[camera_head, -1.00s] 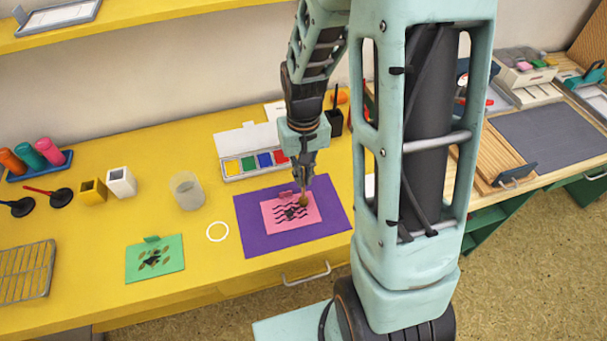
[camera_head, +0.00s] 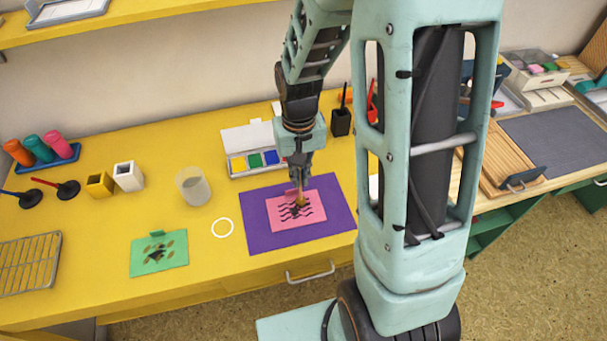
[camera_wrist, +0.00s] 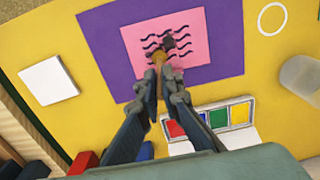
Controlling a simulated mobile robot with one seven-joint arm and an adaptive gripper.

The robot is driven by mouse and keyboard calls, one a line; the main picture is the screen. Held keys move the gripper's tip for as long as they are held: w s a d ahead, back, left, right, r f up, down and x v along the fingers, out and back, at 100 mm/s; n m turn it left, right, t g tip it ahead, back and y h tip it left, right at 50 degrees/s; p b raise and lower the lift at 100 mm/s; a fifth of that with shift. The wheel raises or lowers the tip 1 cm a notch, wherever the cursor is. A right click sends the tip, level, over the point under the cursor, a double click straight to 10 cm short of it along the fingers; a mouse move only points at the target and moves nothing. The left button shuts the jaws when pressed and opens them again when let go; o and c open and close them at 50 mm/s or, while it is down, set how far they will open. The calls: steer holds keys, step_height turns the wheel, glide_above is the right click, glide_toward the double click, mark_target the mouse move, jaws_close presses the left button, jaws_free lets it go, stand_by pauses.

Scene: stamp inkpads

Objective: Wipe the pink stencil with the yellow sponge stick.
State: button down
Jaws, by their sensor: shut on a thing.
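The pink stencil (camera_head: 284,222) with black wavy lines lies on a purple mat (camera_head: 262,235) on the yellow table; it shows also in the wrist view (camera_wrist: 137,38). My gripper (camera_head: 300,180) is over the stencil's upper part and shut on the yellow sponge stick (camera_head: 301,199). In the wrist view, my gripper's fingertips (camera_wrist: 163,74) close around the stick (camera_wrist: 157,66), which points down at the stencil. A dark patch shows by the stick's end among the wavy lines. I cannot tell whether the sponge touches the stencil.
A paint box (camera_head: 236,166) stands behind the mat. A translucent cup (camera_head: 193,187), a white ring (camera_head: 222,228) and a green stencil (camera_head: 143,266) are to the left. A black pot (camera_head: 341,122) stands behind right.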

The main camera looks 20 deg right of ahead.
stand_by(1.7)
steer(key=shift+d, duration=0.1)
steer(key=shift+d+r, duration=0.2)
steer(key=shift+d, duration=0.35)
steer(key=shift+d+r, duration=0.2)
steer(key=shift+d, duration=0.35)
steer(key=shift+a, duration=0.1)
